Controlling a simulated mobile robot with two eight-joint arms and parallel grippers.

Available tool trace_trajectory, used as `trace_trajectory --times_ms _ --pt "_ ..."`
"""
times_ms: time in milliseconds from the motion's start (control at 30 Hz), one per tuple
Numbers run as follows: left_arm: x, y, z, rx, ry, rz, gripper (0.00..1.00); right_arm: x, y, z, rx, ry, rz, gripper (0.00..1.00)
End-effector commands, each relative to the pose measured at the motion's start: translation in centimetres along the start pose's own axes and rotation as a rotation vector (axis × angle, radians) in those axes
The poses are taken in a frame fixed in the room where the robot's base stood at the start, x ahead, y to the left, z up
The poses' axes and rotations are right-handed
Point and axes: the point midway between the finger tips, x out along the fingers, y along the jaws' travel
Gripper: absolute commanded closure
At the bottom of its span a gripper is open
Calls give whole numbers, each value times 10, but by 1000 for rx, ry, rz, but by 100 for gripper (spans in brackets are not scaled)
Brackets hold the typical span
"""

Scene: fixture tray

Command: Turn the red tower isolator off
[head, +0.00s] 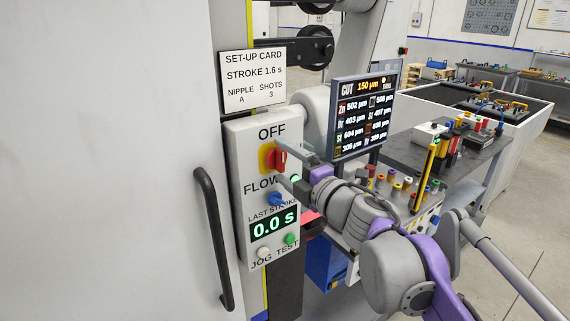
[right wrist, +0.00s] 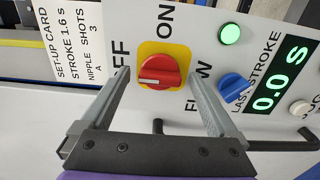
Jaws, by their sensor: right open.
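The red isolator knob (head: 280,157) sits on a yellow plate (head: 265,160) on the pale control panel, below the word OFF. In the right wrist view the knob (right wrist: 168,68) has a raised grip with a white mark on its left part, on the side of OFF. OFF is partly covered by a finger; ON reads at the top. My right gripper (head: 280,162) is open in front of the panel. Its two fingers stand on either side of the knob, with gaps showing in the right wrist view (right wrist: 160,72). My left gripper is out of view.
Close by on the panel are a green lamp (right wrist: 229,33), a blue FLOW knob (right wrist: 237,88) and a 0.0 s display (head: 274,228). A black door handle (head: 213,240) stands out at left. A screen (head: 364,115) stands behind my right arm.

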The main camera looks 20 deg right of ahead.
Motion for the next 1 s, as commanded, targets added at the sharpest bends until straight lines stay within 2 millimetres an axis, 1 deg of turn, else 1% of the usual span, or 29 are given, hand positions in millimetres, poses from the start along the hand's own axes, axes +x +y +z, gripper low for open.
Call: trace_trajectory --times_ms 67,167,400,500,600,733,1000 --pt "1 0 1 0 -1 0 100 -4 0 1 0 -2 0 5" --pt "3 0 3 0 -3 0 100 -17 -1 1 0 -2 -1 5" --pt "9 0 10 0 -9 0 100 -66 -2 2 -1 -6 -1 5" --pt "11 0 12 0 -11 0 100 -84 -2 1 -1 -4 -1 5" --pt "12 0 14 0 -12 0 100 -97 -1 1 -1 -4 -1 5" --pt "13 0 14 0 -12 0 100 -106 0 0 0 -2 0 5" --pt "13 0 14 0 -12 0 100 -108 0 0 0 0 0 5"
